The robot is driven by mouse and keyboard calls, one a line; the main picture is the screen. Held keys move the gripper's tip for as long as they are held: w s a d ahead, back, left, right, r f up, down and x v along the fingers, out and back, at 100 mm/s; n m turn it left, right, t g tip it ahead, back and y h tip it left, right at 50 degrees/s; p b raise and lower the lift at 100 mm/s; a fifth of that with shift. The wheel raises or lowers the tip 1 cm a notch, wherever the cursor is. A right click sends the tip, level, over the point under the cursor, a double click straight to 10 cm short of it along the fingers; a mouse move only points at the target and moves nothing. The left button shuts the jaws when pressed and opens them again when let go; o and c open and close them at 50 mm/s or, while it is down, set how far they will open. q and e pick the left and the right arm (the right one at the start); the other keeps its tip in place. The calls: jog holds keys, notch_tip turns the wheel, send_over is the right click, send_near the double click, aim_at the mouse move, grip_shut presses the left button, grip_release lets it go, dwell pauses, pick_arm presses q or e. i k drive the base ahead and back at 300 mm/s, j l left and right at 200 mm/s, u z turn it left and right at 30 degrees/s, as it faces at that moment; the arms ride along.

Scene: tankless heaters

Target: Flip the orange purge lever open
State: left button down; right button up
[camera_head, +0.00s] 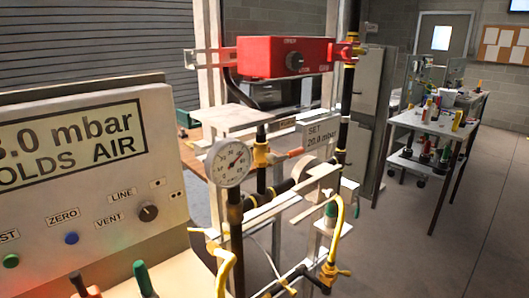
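An orange lever (289,153) sticks out to the right from a brass valve (262,156) on a dark vertical pipe, behind and right of the round gauge (228,163). It looks close to level, tilted slightly up to the right. I take it to be the purge lever, though no label on it is readable. Neither of my grippers is in view, so nothing shows near the lever.
A beige test panel (162,240) with a display and knob fills the left. A red box (285,57) and a sign (320,134) surround the lever area. Yellow hoses (340,220) hang in front below.

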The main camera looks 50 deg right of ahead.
aim_at(272, 158)
jog(key=z, duration=1.85)
jog(key=j+u, duration=0.25)
jog(key=j, duration=0.25)
jog(key=i, duration=0.05)
